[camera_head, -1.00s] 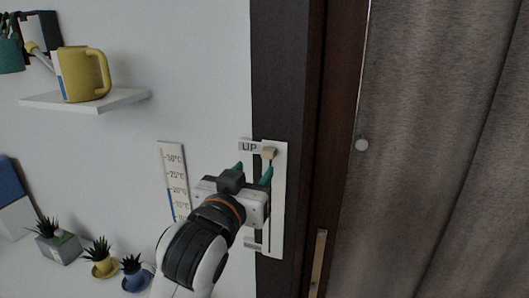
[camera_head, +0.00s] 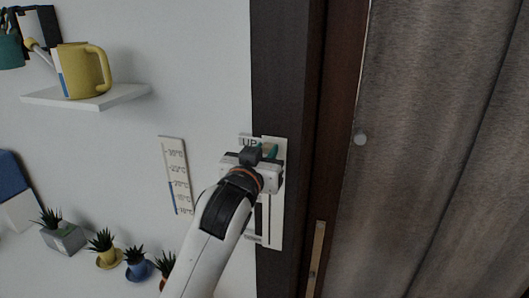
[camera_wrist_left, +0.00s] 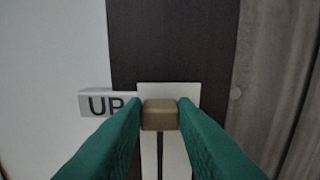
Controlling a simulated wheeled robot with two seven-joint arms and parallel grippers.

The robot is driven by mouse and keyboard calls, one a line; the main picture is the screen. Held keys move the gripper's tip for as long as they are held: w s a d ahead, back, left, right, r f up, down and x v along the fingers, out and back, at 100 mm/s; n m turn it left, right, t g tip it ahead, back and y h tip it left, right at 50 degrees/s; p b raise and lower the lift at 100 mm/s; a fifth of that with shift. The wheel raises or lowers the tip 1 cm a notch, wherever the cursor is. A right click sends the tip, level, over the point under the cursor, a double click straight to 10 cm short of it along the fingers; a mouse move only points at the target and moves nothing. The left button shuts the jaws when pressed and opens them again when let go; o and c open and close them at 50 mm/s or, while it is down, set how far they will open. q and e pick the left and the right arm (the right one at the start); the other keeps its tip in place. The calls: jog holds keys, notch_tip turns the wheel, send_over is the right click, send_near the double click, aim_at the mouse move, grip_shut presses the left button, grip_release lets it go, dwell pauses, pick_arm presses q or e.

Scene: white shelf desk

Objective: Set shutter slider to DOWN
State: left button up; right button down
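The shutter slider is a pale vertical plate (camera_head: 276,228) on the dark frame, with a dark slot and an "UP" label (camera_head: 249,141) at its top left. Its tan knob (camera_wrist_left: 160,115) is at the top of the slot, beside the "UP" label, in the left wrist view. My left gripper (camera_wrist_left: 160,112) has its green fingertips on both sides of the knob, apparently touching it. In the head view my left gripper (camera_head: 268,151) covers the upper plate and mostly hides the knob. The lower label is partly visible but too small to read. My right gripper is not in view.
A thermometer strip (camera_head: 177,176) is on the wall left of the slider. A shelf (camera_head: 125,95) holds a yellow watering can (camera_head: 80,70). Several small potted plants stand lower left. A wooden handle (camera_head: 317,255) and brown curtain (camera_head: 440,150) are on the right.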

pick_arm(q)
grip_shut()
notch_tip(320, 180, down, 29)
jog(key=b, duration=1.4)
jog(key=shift+f, duration=0.95)
jog(key=o, duration=0.7)
grip_release()
jog(key=shift+r, duration=0.2)
jog(key=b+v, duration=0.2)
jog(key=v, duration=1)
